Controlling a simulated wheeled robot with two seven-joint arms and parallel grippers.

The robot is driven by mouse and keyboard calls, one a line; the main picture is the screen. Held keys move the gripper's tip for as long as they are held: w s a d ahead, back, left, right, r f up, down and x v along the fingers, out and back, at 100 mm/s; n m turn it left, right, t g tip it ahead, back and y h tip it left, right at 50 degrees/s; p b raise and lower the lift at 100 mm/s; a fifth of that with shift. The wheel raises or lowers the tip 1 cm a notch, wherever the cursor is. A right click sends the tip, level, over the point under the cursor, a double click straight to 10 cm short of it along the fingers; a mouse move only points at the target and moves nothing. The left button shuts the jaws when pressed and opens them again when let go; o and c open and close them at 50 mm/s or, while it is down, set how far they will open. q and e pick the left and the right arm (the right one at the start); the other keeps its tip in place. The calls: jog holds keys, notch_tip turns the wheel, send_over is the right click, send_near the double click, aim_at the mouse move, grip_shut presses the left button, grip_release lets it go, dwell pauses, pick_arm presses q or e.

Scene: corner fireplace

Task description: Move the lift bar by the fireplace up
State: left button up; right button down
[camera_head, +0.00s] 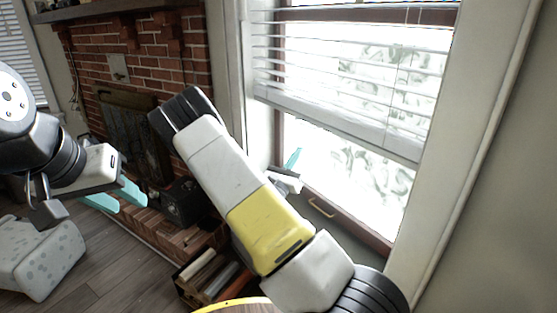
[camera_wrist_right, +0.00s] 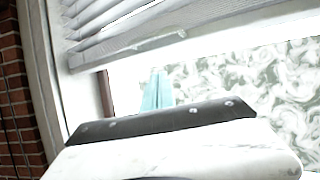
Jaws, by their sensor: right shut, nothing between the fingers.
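The blind's white bottom bar (camera_head: 345,128) hangs part way down the window right of the fireplace, tilted in the picture. It also crosses the upper part of the right wrist view (camera_wrist_right: 225,32). A small brass handle (camera_head: 321,208) is on the window's lower frame. My right gripper (camera_head: 293,159) is in front of the glass, below the bar and apart from it in the picture. Its teal fingers (camera_wrist_right: 157,90) are together and empty; my arm hides part of it. My left gripper (camera_head: 121,198) is at the left, its two teal fingers apart and empty.
The brick fireplace (camera_head: 135,62) with a dark screen stands at the left. A box of logs (camera_head: 210,275) lies on the floor below my right arm. A speckled pale block (camera_head: 38,258) is at lower left. The wall right of the window is bare.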

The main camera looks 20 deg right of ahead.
notch_tip(320, 180, up, 5)
jog(key=w+d, duration=0.1)
jog(key=w, duration=0.1)
jog(key=shift+d+r, duration=0.2)
jog(key=shift+d, duration=0.15)
